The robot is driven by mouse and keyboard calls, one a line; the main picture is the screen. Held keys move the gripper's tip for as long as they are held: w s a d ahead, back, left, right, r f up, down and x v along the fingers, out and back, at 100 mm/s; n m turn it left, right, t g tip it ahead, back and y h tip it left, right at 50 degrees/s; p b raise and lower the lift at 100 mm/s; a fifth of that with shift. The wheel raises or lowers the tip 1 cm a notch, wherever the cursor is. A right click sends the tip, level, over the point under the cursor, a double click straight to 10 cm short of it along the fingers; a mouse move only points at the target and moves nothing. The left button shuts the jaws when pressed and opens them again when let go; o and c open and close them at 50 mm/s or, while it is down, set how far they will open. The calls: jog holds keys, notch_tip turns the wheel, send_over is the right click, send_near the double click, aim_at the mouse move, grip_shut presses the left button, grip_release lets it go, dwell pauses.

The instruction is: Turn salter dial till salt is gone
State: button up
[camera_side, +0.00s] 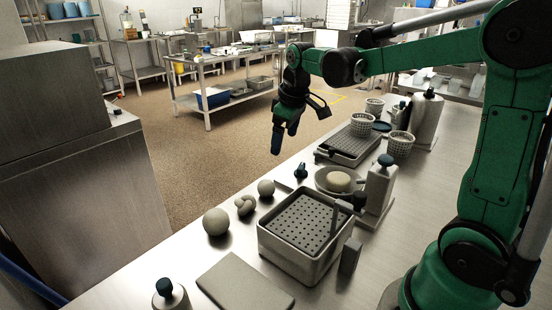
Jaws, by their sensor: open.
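My gripper (284,138) hangs in the air over the table's far edge, pointing down. It is open and empty. A grey upright dispenser (379,187) with a dark green top knob (386,160) stands on the table, right of and below my gripper in the picture. A dark round knob (359,199) shows on its side. A similar dispenser (427,122) with a dark top stands further back. I cannot tell which one is the salter, and no salt can be made out. A round pale cheese-like piece (339,181) lies in a shallow round pan (322,184) beside the nearer dispenser.
A perforated basket tray (290,255) stands in front, with a grey ball (216,221), a knotted piece (245,205) and a smaller ball (266,188) to its left. A flat slab (245,283) lies nearest. Perforated cups (399,146) and another tray (349,145) stand further back.

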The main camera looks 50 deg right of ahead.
aim_at(301, 166)
jog(key=d+f+g, duration=0.1)
jog(key=d+f, duration=0.1)
jog(key=d, duration=0.1)
jog(key=w+d+f+n, duration=0.1)
jog(key=d+f, duration=0.1)
jog(key=d, duration=0.1)
jog(key=w+d+f+g, duration=0.1)
jog(key=d+f, duration=0.1)
jog(key=d, duration=0.2)
jog(key=shift+w+f+g+y, duration=0.2)
jog(key=shift+w+g+y, duration=0.05)
jog(key=shift+g+y, duration=0.05)
jog(key=shift+d+f+n, duration=0.25)
jog(key=shift+f+n, duration=0.05)
jog(key=shift+f, duration=2.8)
grip_shut()
jog(key=shift+m, duration=0.4)
